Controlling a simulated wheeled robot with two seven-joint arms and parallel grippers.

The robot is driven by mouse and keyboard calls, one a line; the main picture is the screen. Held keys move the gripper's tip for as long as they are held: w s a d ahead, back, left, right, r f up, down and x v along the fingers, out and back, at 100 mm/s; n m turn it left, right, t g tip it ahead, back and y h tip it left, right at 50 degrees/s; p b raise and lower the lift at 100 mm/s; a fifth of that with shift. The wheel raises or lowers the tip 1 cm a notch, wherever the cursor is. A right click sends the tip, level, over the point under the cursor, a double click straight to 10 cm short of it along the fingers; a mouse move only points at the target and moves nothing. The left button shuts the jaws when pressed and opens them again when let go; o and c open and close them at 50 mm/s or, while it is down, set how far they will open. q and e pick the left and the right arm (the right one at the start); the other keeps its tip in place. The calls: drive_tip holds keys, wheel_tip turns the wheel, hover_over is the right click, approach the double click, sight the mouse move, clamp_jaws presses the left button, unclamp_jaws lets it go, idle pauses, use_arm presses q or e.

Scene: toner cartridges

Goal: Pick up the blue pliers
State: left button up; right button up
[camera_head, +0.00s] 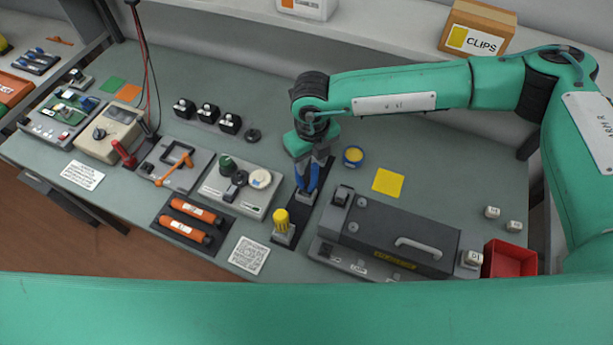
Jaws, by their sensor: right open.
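The blue pliers (313,178) stand in a small grey holder (305,198) on a dark strip, with only part of their blue handles showing. My right gripper (308,170) points down at them from above. Its open fingers are at the blue handles and partly hide them; whether they touch is too small to tell. My left gripper is not in view.
A dark toner unit (400,232) lies to the right and a grey tray with knobs (238,187) to the left. A blue-and-yellow tin (352,156) and a yellow note (388,183) are close by. A red bin (510,259) stands at right.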

sight(314, 172)
drive_tip(key=f, duration=0.1)
drive_tip(key=f+p, duration=0.2)
drive_tip(key=shift+s+d+f, duration=0.25)
drive_tip(key=shift+d+f, duration=0.1)
drive_tip(key=shift+d, duration=0.05)
drive_tip(key=shift+f, duration=0.4)
drive_tip(key=shift+c, duration=0.3)
clamp_jaws()
